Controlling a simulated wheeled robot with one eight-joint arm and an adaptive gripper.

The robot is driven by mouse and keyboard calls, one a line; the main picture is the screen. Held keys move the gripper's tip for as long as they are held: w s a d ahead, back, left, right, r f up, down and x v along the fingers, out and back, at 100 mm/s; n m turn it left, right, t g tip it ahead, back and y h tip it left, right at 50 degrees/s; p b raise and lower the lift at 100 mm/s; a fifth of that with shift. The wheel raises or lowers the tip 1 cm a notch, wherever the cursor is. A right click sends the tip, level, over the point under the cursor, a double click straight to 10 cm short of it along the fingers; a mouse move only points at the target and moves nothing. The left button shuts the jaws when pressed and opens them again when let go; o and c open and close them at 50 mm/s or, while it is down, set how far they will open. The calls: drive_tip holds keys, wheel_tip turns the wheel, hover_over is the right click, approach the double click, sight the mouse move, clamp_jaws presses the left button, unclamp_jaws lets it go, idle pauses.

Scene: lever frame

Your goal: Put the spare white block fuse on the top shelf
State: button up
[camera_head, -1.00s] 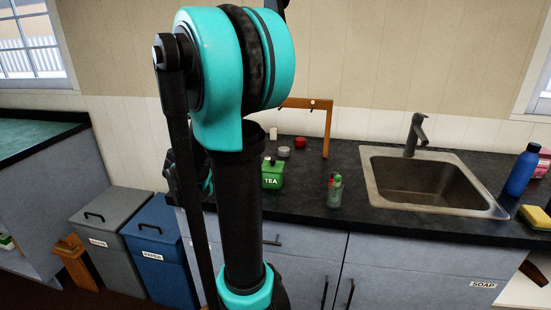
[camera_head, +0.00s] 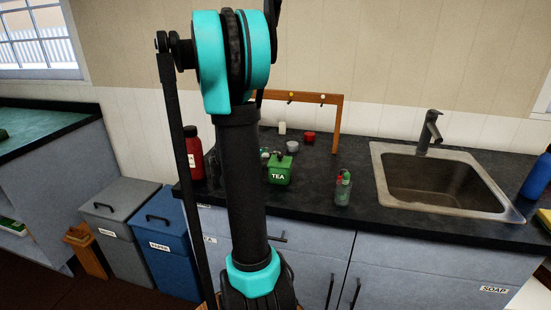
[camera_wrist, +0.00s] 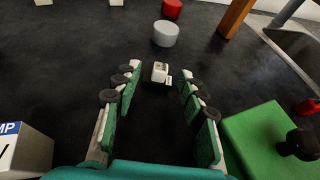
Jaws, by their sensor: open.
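In the wrist view a small white block (camera_wrist: 160,73), which looks like the fuse, stands on the dark counter between the tips of my gripper (camera_wrist: 160,92). My gripper is open, with one green-padded finger on each side of the block and visible counter between. In the head view my arm's dark link hides most of my gripper, and I cannot make out this block there. I cannot pick out the top shelf in either view.
A grey round piece (camera_wrist: 165,34) and a red one (camera_wrist: 172,8) lie beyond the block. A red bottle (camera_head: 194,158), wooden frame (camera_head: 337,130) and sink (camera_head: 440,185) also occupy the counter.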

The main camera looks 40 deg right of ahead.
drive_tip(key=shift+x, duration=2.6)
drive_tip(key=shift+s+f, duration=0.1)
drive_tip(key=shift+c, duration=0.4)
clamp_jaws()
